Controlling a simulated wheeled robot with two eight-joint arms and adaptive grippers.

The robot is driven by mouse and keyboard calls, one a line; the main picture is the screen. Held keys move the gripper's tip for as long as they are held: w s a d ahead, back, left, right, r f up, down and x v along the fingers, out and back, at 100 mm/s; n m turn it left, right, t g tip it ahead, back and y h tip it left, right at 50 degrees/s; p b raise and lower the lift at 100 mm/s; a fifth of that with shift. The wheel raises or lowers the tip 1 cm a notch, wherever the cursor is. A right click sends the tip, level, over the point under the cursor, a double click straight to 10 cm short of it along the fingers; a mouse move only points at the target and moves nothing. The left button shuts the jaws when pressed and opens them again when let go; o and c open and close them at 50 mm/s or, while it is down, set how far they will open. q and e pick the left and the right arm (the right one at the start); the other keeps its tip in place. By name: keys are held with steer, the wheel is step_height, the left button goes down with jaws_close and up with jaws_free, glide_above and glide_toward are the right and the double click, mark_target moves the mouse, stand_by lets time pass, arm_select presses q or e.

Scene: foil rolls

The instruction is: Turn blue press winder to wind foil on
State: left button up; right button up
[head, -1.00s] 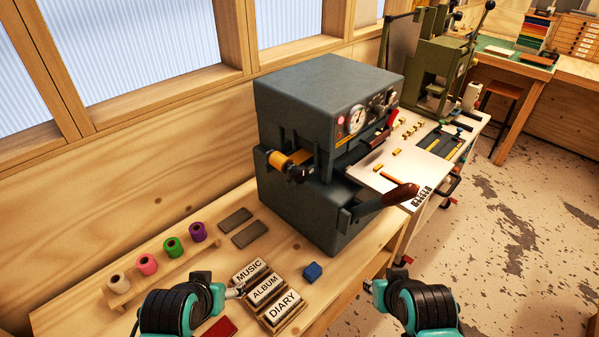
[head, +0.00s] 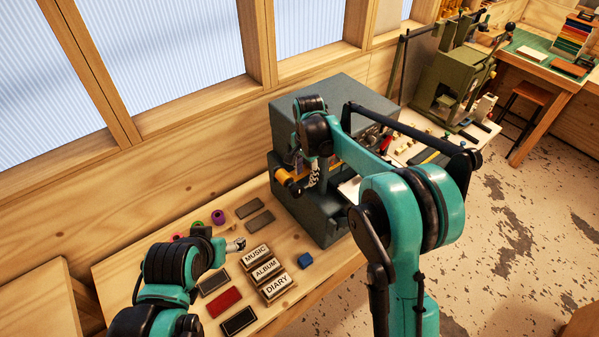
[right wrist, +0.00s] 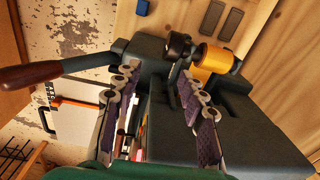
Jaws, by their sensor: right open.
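The blue-grey press (head: 300,212) stands on the wooden bench in the head view. A gold foil roll (head: 282,176) sits on its left side, with a black winder knob (head: 296,189) at the roll's near end. My right gripper (head: 312,176) is beside the winder, partly hidden by my arm. In the right wrist view, the open, empty fingers (right wrist: 158,98) point toward the black winder knob (right wrist: 180,46) and gold roll (right wrist: 215,62), with the knob beyond the tips. My left gripper (head: 238,245) is over the bench, left of the title blocks; its jaw opening is too small to judge.
Title blocks (head: 266,270), a blue block (head: 305,260) and dark plates (head: 248,208) lie on the bench. The press's lever with a brown handle (right wrist: 30,76) sticks out to the left in the right wrist view. A green press (head: 450,85) stands further back.

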mark_target(299, 186)
steer(key=shift+w+a+f+m+g+p, duration=0.1)
steer(key=shift+w+a+m+g+p, duration=0.1)
steer(key=shift+w+a+p, duration=0.2)
steer(key=shift+w+a+f+m+g+p, duration=0.15)
steer(key=shift+a+m+p, duration=0.1)
steer(key=shift+a, duration=0.2)
steer(key=shift+a+f, duration=0.15)
steer(key=shift+f, duration=0.1)
arm_select(q)
steer(key=r, duration=0.3)
steer(key=shift+s+d+r+p, duration=0.1)
steer(key=shift+s+p, duration=0.2)
steer(key=shift+p, duration=0.05)
arm_select(e)
step_height(299, 186, down, 8)
steer(key=shift+r, duration=0.2)
jaws_close()
